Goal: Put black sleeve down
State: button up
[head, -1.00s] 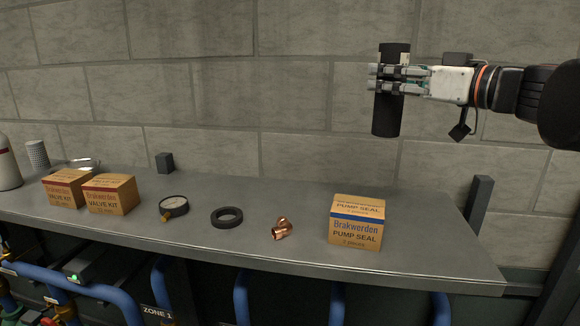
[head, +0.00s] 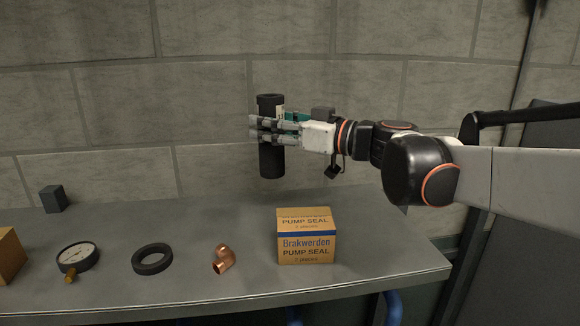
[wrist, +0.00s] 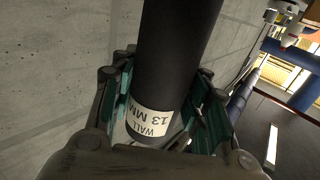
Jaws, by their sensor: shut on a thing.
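The black sleeve (head: 271,163) is a dark upright tube, held in the air above the back of the grey bench (head: 180,215) in the head view. My gripper (head: 268,128) is shut around its middle from the right. In the wrist view the sleeve (wrist: 175,60) runs up between the green-lined fingers, with a white label (wrist: 150,120) reading "WALL 13 MM". The sleeve's lower end is apart from the bench top.
A Brakwerden pump seal box (head: 306,243) stands on the bench, right of a copper elbow (head: 223,259), a black ring (head: 152,259) and a gauge (head: 77,257). A small dark block (head: 54,199) stands at the back left. The bench behind the ring and elbow is clear.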

aim_at(283, 171)
notch_tip(283, 171, down, 10)
jog(key=shift+w+r+p, duration=0.1)
jog(key=shift+p, duration=0.4)
jog(key=o, duration=1)
jog(key=shift+d, duration=0.1)
jog(key=b+v, duration=0.2)
jog(key=v, duration=1)
